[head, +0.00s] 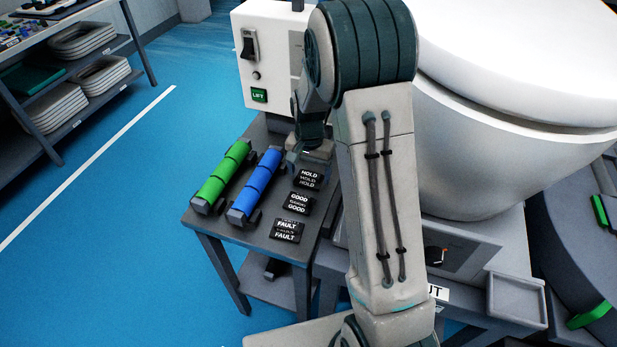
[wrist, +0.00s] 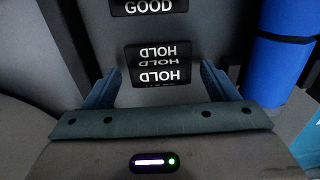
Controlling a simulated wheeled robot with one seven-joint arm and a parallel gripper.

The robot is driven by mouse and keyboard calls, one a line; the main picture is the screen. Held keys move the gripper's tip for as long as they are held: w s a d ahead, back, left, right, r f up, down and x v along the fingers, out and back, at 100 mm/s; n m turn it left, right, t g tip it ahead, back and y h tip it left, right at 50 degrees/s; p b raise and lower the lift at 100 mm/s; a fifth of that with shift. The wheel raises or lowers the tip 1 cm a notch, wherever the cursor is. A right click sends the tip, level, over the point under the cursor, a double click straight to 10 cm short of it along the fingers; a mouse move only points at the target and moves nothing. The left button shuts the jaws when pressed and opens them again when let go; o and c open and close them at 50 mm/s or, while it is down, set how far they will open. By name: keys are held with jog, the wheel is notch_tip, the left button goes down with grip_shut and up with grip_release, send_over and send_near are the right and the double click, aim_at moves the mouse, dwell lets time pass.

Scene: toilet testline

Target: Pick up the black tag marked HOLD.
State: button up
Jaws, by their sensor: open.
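The black HOLD tag (head: 309,179) lies on a small dark side table (head: 262,240), the farthest of a row of three black tags. In the wrist view the HOLD tag (wrist: 158,64) shows upside down, just beyond and between my fingertips. My gripper (wrist: 160,80) is open, with one finger on each side of the tag's near end and nothing held. In the head view my gripper (head: 308,158) is partly hidden by my arm, right at the far side of the HOLD tag. I cannot tell its exact height above the table.
The GOOD tag (head: 299,203) and the FAULT tag (head: 287,230) lie nearer in the same row. A blue roll (head: 256,187) and a green roll (head: 221,177) lie to the left. A white box with a LIFT label (head: 262,60) stands behind; a white toilet (head: 480,150) stands right.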

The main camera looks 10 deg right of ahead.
jog(key=c, duration=1.1)
jog(key=shift+o, duration=0.2)
